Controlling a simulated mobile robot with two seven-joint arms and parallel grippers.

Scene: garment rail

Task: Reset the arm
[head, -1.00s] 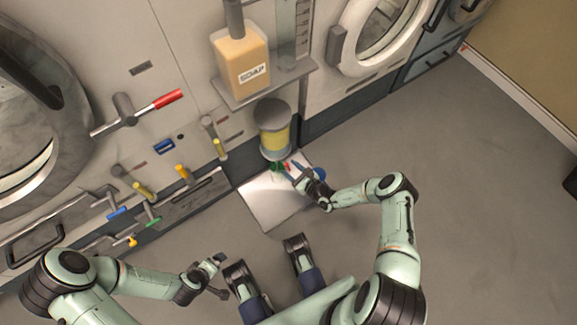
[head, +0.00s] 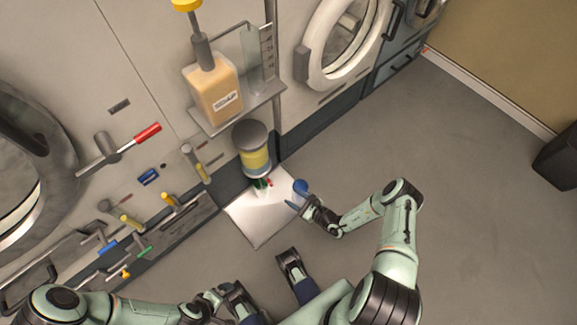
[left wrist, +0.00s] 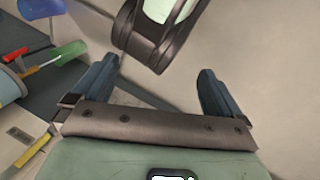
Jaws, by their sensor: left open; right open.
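My right gripper (head: 300,205) is open and empty, low over the right edge of a pale tray (head: 262,220) on the floor in the head view. A blue rounded object (head: 300,187) is right by its fingertips; I cannot tell whether they touch. My left gripper (head: 220,292) is low in the head view, close in front of my body, partly hidden among my dark parts. In the left wrist view the left gripper's two fingers (left wrist: 157,92) are wide apart with nothing between them.
Left is a machine front with a red-handled lever (head: 147,133) and several small coloured handles. A soap bottle (head: 214,92) stands on a shelf above a yellow-banded canister (head: 254,152). Small green and red items lie by the tray's back.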

